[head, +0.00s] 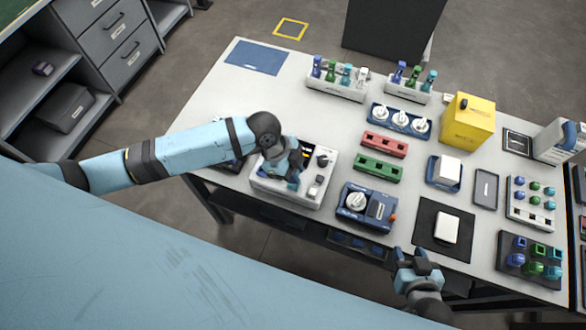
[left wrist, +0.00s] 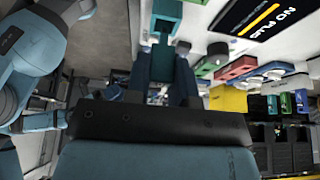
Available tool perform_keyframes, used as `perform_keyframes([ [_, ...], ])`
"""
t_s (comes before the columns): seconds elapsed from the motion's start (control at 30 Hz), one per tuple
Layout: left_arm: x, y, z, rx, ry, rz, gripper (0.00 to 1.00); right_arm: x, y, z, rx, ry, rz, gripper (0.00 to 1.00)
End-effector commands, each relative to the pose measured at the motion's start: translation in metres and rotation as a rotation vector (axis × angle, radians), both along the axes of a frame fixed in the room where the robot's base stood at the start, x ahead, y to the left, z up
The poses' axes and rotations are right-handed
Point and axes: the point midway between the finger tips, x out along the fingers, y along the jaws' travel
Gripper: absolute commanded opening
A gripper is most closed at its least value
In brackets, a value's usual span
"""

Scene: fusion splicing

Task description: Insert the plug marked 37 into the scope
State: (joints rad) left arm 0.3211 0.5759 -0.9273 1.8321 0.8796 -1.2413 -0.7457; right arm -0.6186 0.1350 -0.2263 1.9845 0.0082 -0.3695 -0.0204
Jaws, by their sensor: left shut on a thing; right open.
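My left gripper (head: 294,176) is over the white scope (head: 270,189) near the table's front edge and hides part of it. In the left wrist view the gripper (left wrist: 162,70) is shut on a teal plug (left wrist: 162,62), with a teal part (left wrist: 167,14) ahead of it. No number is readable on the plug. I cannot tell whether the plug touches the scope's port. My right gripper (head: 418,268) is open and empty at the front edge, below the black mat (head: 428,212).
Plug racks (head: 337,88) (head: 408,94) stand at the back. A blue device (head: 378,212) with a white knob sits right of the scope. Red (head: 384,144) and green (head: 378,168) blocks lie behind it. A yellow box (head: 468,122) stands farther right.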

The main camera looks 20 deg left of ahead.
Motion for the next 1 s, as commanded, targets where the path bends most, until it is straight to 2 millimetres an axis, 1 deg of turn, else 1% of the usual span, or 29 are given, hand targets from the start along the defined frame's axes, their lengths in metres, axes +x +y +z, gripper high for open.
perform_keyframes([
  [0.53,0.000,0.000,0.002,0.000,0.000,-0.001,0.06,0.001,0.000,0.011,0.001,-0.007,-0.001,0.45],
  [1.0,0.001,0.000,0.001,0.000,0.000,0.000,0.06,0.001,0.000,0.009,0.001,-0.005,-0.001,0.45],
])
